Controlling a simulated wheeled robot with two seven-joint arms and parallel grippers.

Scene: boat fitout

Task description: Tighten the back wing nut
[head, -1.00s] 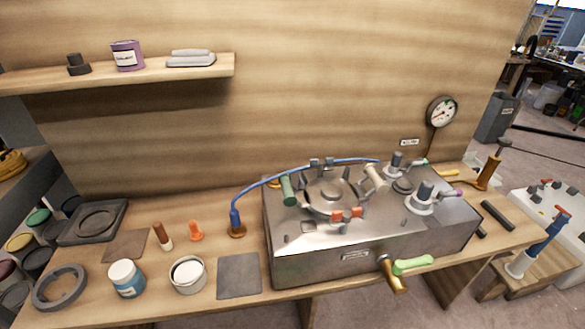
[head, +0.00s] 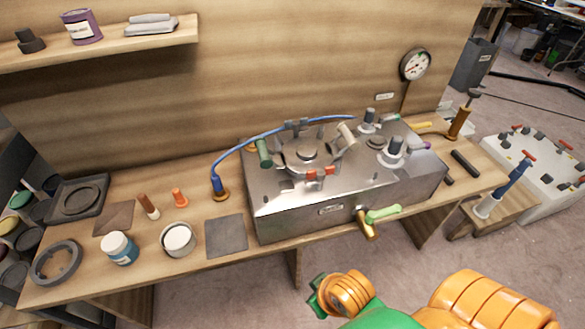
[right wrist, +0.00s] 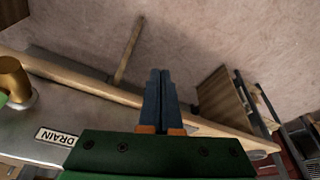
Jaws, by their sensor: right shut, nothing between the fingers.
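The steel tank (head: 285,222) stands on the bench with a round lid (head: 300,158) on top. The back wing nut (head: 296,126) is dark grey and sits at the lid's far edge. A green one (head: 264,152) is at the left, a beige one (head: 345,137) at the right and a red one (head: 321,174) in front. My right arm is low in front of the bench in the head view, well away from the lid. My right gripper (right wrist: 158,75) has its blue fingers shut and empty in the right wrist view. My left gripper is out of view.
A brass drain tap with a green handle (head: 383,214) sticks out of the tank's front. A blue hose (head: 285,127) arches behind the lid. Knobs (head: 391,148) stand on the tank's right. Jars and a grey mat (head: 226,236) lie on the bench's left. The DRAIN label (right wrist: 58,137) shows close by.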

